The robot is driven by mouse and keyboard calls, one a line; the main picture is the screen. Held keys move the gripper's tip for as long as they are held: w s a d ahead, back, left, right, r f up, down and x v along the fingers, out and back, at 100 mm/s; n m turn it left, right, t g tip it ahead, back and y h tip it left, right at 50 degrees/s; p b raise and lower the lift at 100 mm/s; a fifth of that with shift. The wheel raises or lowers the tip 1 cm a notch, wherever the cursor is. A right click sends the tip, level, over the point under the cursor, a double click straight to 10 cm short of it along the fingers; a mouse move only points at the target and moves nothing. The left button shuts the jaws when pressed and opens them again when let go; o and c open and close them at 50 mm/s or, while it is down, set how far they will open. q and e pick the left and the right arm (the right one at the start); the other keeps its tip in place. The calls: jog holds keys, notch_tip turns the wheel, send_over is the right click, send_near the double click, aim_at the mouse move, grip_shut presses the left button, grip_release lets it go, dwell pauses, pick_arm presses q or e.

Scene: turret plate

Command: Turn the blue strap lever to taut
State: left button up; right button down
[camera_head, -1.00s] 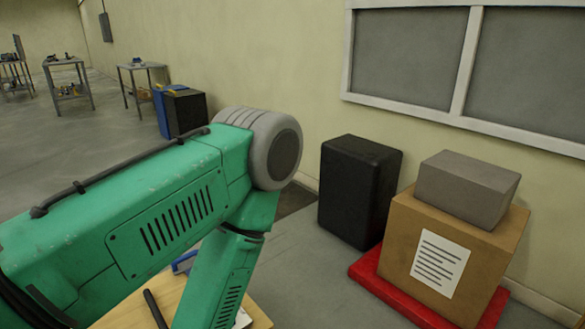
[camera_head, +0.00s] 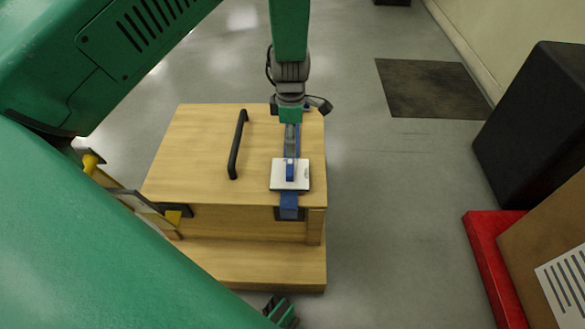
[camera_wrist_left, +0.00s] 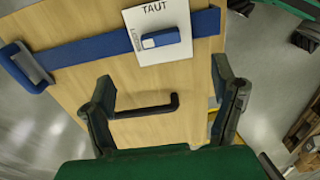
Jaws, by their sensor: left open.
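The blue strap lever (camera_head: 290,171) sits on a white plate (camera_head: 303,184) on the wooden chest's right side. In the left wrist view the lever (camera_wrist_left: 160,38) lies along the blue strap (camera_wrist_left: 95,48), below the word TAUT on the plate (camera_wrist_left: 150,14). My left gripper (camera_head: 291,134) points down over the chest, near the plate's far side. In the left wrist view its fingers (camera_wrist_left: 163,76) are spread apart with nothing between them, below the plate in the picture. Part of my right gripper (camera_head: 281,312) shows at the bottom edge; its jaws are unclear.
A black handle (camera_head: 237,144) stands on the chest lid (camera_head: 190,150), left of the plate. A yellow part (camera_head: 91,163) is at the left. At right are a black box (camera_head: 530,130), a red base (camera_head: 490,265) and a cardboard box (camera_head: 530,240). Floor between is clear.

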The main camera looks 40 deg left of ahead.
aim_at(291, 167)
pick_arm(q)
jog(key=f+b, duration=0.1)
jog(key=f, duration=0.1)
jog(key=a+f+b, duration=0.1)
jog(key=f, duration=0.5)
jog(key=shift+s+a+b, duration=0.1)
jog(key=shift+a+b, duration=0.2)
jog(key=shift+b, duration=0.1)
jog(key=f+b, duration=0.1)
jog(key=f, duration=0.1)
jog(key=d+f, duration=0.1)
jog(key=f, duration=0.1)
jog(key=shift+b, duration=0.35)
jog(key=shift+d+f, duration=0.3)
jog(key=shift+f, duration=0.15)
jog(key=shift+a+f, duration=0.2)
jog(key=shift+a, duration=0.1)
jog(key=shift+a+f, duration=0.1)
jog(key=shift+a, duration=0.2)
jog(key=shift+d, duration=0.15)
jog(key=c, duration=1.2)
jog(key=shift+o, duration=0.2)
jog(key=shift+d, duration=0.2)
pick_arm(e)
jog(key=f, duration=0.4)
jog(key=shift+a+f, duration=0.35)
jog(key=shift+a, duration=0.05)
